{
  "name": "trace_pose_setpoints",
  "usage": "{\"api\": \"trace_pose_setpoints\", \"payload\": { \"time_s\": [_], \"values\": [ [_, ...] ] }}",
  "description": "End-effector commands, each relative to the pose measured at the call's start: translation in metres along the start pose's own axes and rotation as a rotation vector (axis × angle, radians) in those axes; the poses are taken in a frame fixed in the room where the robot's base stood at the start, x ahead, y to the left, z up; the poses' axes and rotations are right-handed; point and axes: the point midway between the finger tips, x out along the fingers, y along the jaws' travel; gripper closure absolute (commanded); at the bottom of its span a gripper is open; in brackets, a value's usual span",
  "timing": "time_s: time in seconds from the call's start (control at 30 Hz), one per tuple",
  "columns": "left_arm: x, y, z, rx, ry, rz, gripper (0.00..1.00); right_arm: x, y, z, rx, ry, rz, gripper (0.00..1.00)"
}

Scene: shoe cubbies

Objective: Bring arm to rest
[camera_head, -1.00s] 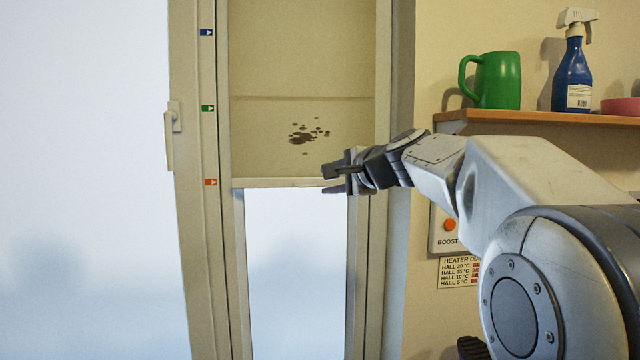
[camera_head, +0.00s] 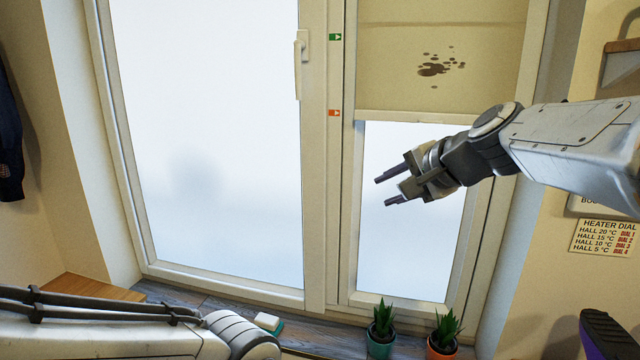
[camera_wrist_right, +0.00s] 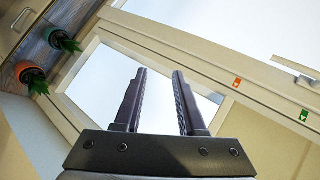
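My right gripper (camera_head: 389,190) is open and empty in the head view, in front of the lower glass of the right window pane, below the blind. In the right wrist view its two fingers (camera_wrist_right: 158,100) stand apart with nothing between them. The right arm reaches in from the right edge. Part of my left arm (camera_head: 120,335) lies across the bottom left of the head view; its gripper is not seen.
A beige blind (camera_head: 440,90) with dark stains covers the upper right pane. Two potted plants (camera_head: 382,330) (camera_head: 444,335) and a small sponge-like block (camera_head: 268,321) stand on the sill. A window handle (camera_head: 301,55) juts out. Open air fills the middle.

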Motion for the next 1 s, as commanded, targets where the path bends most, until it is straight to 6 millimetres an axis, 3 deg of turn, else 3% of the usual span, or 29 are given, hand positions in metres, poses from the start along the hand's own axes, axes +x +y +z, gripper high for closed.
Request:
{"api": "trace_pose_setpoints", "payload": {
  "time_s": [0.03, 0.2, 0.3, 0.4, 0.6, 0.77, 0.8, 1.0],
  "values": [
    [0.000, 0.000, 0.000, 0.000, 0.000, 0.000, 0.50, 0.010, 0.017, 0.037, -0.090, -0.076, 0.055, 0.60],
    [0.000, 0.000, 0.000, 0.000, 0.000, 0.000, 0.50, 0.019, 0.093, 0.144, -0.438, -0.318, 0.234, 0.60],
    [0.000, 0.000, 0.000, 0.000, 0.000, 0.000, 0.50, 0.009, 0.143, 0.193, -0.656, -0.461, 0.321, 0.60],
    [0.000, 0.000, 0.000, 0.000, 0.000, 0.000, 0.50, -0.006, 0.187, 0.227, -0.852, -0.583, 0.388, 0.60],
    [0.000, 0.000, 0.000, 0.000, 0.000, 0.000, 0.50, -0.040, 0.262, 0.261, -1.196, -0.786, 0.481, 0.60],
    [-0.002, 0.000, 0.000, 0.000, 0.000, 0.000, 0.50, -0.070, 0.312, 0.268, -1.463, -0.932, 0.535, 0.60],
    [-0.020, 0.001, -0.001, 0.000, -0.001, 0.000, 0.50, -0.076, 0.292, 0.265, -1.441, -0.916, 0.531, 0.60],
    [-0.059, 0.004, -0.003, 0.000, 0.001, 0.000, 0.50, -0.097, 0.258, 0.259, -1.431, -0.912, 0.531, 0.60]
  ]
}}
